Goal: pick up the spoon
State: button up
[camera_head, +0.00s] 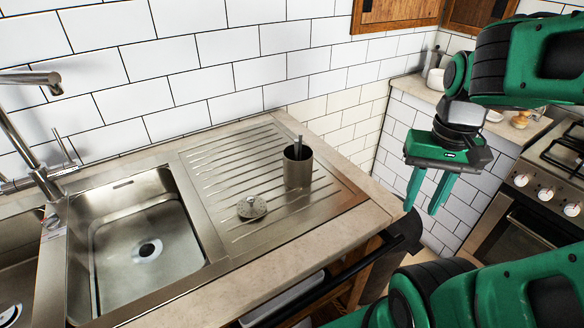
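A dark metal cup (297,168) stands upright on the ribbed steel drainboard. A thin grey handle (298,146) sticks up out of it. It may be the spoon, but its lower part is hidden inside the cup, so I cannot tell. No other spoon-like thing shows. My green gripper (421,210) points downward to the right of the cup, beyond the counter's right end. Its two fingers are apart with nothing between them.
A round metal strainer-like piece (251,207) lies left of the cup. The sink (150,245) and faucet (38,165) are at left. A white tiled wall (225,65) stands behind. A stove (545,195) is at right. The drainboard (215,170) is otherwise clear.

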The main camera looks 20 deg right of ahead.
jog(key=w+r+m, duration=0.1)
jog(key=w+r, duration=0.2)
jog(key=w, duration=0.3)
notch_tip(320, 180, up, 8)
jog(key=m, duration=0.6)
send_over(296, 144)
jog(key=shift+w+d+f, duration=0.1)
jog(key=shift+f, duration=2.55)
jog(key=shift+w+d+f, duration=0.1)
jog(key=shift+f, duration=2.5)
grip_shut()
